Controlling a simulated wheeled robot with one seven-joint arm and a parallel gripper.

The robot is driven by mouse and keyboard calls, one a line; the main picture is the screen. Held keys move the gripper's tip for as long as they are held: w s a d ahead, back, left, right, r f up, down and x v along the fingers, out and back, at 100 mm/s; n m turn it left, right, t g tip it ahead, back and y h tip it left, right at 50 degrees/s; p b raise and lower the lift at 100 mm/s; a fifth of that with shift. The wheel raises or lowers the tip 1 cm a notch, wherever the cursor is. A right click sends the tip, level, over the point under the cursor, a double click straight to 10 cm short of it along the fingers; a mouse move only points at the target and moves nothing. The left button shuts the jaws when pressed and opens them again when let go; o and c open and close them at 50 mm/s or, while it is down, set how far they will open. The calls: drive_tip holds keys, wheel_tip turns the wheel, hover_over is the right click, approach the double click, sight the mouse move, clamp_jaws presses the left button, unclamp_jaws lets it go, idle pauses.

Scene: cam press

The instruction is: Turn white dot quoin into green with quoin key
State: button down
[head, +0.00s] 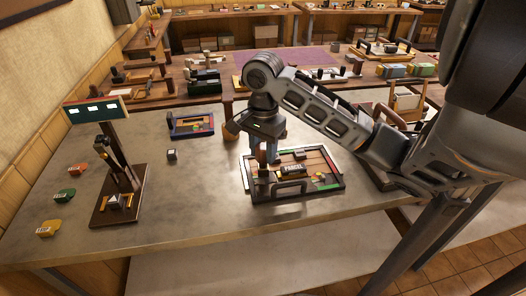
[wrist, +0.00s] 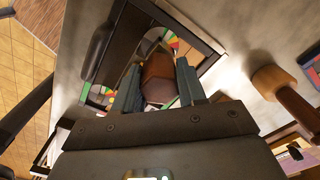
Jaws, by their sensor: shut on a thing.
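My gripper (head: 268,153) is over the left part of a dark framed forme (head: 322,194) with a "PARCEL" block (head: 292,167) in it. In the wrist view my gripper (wrist: 160,85) is shut on a brown block-shaped handle (wrist: 158,80), which I take to be the quoin key. The key stands about upright in the head view (head: 262,162); its lower end is hidden, so I cannot tell if it is seated. Colored dials in red, green and white show beside it in the wrist view, one above the handle (wrist: 170,43) and one at left (wrist: 98,90). I cannot make out the white dot.
A stand with a green sign (head: 97,109) is at the left of the table. A small blue-framed tray (head: 191,124) and a small dark block (head: 172,155) lie behind. Red, green and yellow tags (head: 64,196) lie at far left. A mallet (wrist: 285,95) lies near the forme.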

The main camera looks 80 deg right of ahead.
drive_tip(key=shift+r, duration=1.25)
drive_tip(key=shift+r, duration=2.4)
